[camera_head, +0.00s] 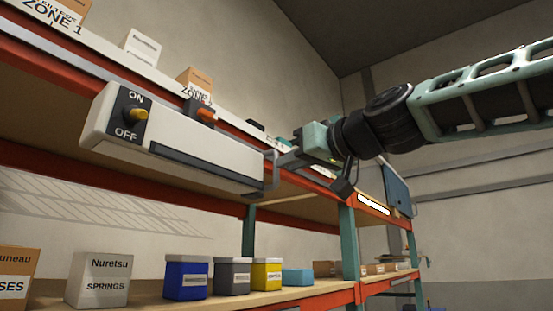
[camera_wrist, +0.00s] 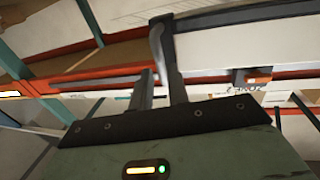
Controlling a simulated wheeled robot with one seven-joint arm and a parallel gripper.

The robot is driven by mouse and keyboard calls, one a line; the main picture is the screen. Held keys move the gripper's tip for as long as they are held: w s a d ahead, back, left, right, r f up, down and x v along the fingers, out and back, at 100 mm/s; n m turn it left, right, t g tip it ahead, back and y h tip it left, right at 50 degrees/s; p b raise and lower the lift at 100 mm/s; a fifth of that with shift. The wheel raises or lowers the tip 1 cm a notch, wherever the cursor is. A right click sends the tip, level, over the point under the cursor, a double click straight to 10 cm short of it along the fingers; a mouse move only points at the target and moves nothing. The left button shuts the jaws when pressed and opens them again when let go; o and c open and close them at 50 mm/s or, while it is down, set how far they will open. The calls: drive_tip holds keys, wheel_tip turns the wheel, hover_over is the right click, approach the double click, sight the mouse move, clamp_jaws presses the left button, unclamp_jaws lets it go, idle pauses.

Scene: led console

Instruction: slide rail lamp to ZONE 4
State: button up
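The rail lamp (camera_head: 185,140) is a long white box below the upper shelf's front rail. Its long underside panel (camera_head: 205,168) looks dark. An amber switch knob (camera_head: 139,114) sits between ON and OFF on its left end. An orange lever (camera_head: 206,115) on a dark block shows above the lamp, near the ZONE 2 label. A grey handle (camera_head: 269,176) stands at the lamp's right end. My gripper (camera_head: 281,160) is at this handle. In the wrist view, its fingers (camera_wrist: 157,80) are close together; whether they grip the handle is unclear. No ZONE 4 label is readable.
The shelf rail (camera_head: 60,38) runs from the ZONE 1 label at left towards the right. Boxes stand above it. The lower shelf holds a Nuretsu box (camera_head: 99,280) and blue (camera_head: 187,279), grey and yellow bins. A teal post (camera_head: 348,240) stands right of the lamp.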

sight(276, 179)
drive_tip(key=p+x, duration=0.1)
drive_tip(key=x, duration=0.4)
clamp_jaws()
